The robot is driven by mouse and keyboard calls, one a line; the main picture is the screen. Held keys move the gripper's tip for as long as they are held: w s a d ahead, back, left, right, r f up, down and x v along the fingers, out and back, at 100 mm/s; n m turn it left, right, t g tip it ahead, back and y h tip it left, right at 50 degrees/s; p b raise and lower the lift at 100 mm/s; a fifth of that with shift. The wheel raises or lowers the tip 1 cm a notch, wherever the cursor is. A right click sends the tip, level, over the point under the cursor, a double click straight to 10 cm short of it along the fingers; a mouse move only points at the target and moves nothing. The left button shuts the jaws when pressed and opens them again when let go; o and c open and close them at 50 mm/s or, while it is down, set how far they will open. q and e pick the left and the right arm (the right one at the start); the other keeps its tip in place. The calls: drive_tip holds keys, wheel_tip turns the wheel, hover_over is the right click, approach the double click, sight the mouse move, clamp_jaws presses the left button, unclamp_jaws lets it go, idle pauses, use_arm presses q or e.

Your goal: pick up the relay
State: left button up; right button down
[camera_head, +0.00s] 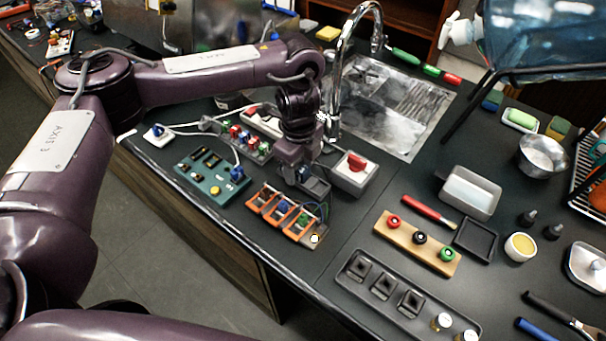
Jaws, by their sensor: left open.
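My left gripper (302,178) points down over the counter, open, just behind an orange-framed rack (270,206) with small coloured parts in its slots. Small blue and green parts (283,207) sit in the rack; I cannot tell which small part is the relay. A teal board (206,180) with dark sockets, a yellow button and a blue plug lies left of the rack. A dark grey box (318,187) lies right by the gripper, partly hidden by it. I cannot tell whether the fingers touch anything. My right gripper is not in view.
A white box with a red switch (353,172) stands close right of the gripper. A faucet (338,80) and sink (385,110) are behind. A wooden block with coloured buttons (417,243) and a dark tray (405,295) lie to the right. White cables run at left.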

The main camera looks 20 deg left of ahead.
use_arm(q)
drive_tip(key=c, duration=1)
drive_tip(key=shift+c, duration=0.2)
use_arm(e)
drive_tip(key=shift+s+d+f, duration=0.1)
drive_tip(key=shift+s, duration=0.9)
use_arm(q)
drive_tip(key=shift+w+r, duration=0.1)
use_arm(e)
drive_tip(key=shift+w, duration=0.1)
